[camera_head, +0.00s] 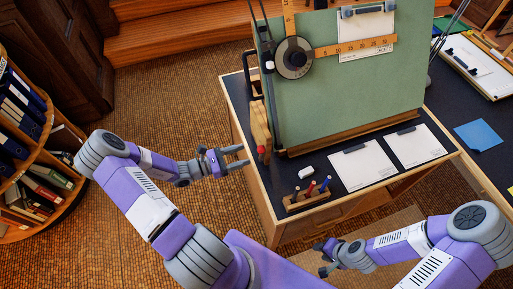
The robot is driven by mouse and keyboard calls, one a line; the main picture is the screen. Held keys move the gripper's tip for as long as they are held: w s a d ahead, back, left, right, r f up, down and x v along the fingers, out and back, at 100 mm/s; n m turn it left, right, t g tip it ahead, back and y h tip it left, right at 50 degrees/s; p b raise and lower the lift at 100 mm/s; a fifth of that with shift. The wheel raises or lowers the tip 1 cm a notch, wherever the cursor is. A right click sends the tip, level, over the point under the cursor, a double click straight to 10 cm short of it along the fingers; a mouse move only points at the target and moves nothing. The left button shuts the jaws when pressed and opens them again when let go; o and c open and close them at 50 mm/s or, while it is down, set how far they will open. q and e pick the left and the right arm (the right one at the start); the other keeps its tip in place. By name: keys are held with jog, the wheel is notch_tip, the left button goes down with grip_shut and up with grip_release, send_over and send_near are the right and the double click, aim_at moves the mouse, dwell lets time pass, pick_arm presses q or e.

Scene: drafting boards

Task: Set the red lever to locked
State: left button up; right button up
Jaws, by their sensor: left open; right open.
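A green drafting board (345,95) stands tilted on the desk. A small red knob (261,149), which looks like the end of the red lever, shows at the board's lower left corner, beside a wooden side piece (259,122). The lever's shaft and any locked marking are too small to tell. My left gripper (241,157) is open and empty, just left of the red knob, its fingers pointing at it with a small gap. My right gripper (321,258) is open and empty, low in front of the desk, well away from the lever.
On the desk lie two white paper pads (363,165), a white eraser (306,172) and a wooden pen holder (307,199) with several pens. A round drafting head (294,58) with wooden rulers hangs on the board. A bookshelf (40,150) stands left. Floor between is clear.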

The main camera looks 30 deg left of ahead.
pick_arm(q)
jog(key=x, duration=0.5)
jog(key=shift+w+d+b, duration=0.25)
jog(key=shift+d+b, duration=0.05)
grip_shut()
